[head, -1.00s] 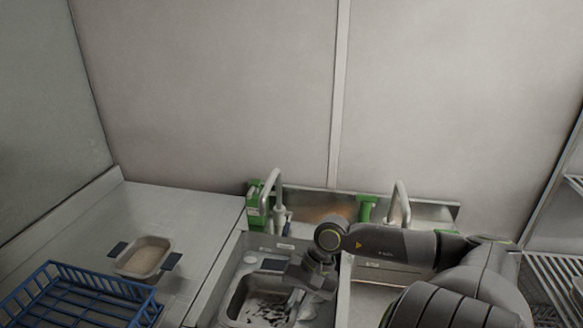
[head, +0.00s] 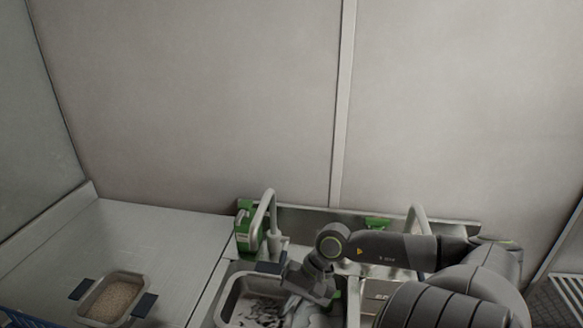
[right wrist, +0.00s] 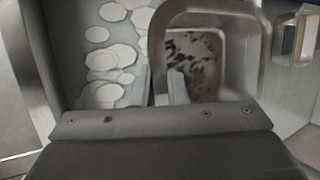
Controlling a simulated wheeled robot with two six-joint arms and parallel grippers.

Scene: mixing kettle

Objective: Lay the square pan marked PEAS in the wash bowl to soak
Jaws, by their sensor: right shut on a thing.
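A square metal pan (head: 233,302) with dark burnt-looking bits inside is at the sink in the head view. Its dark handle (head: 270,268) shows at the far side. My right gripper (right wrist: 162,92) is shut on the pan's near-left rim in the wrist view, where the pan (right wrist: 212,18) lies right of the fingers. The wash bowl (right wrist: 72,45) holds water with white suds, seen left of the pan. I cannot tell whether the pan touches the bowl. No PEAS marking is readable. My left gripper is not in view.
A second pan (head: 83,303) with beige contents and dark handles stands on the left counter (head: 165,245). A blue rack (head: 15,318) is cut off at the lower left. A tap (head: 268,205) and a green box (head: 244,228) stand behind the sink.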

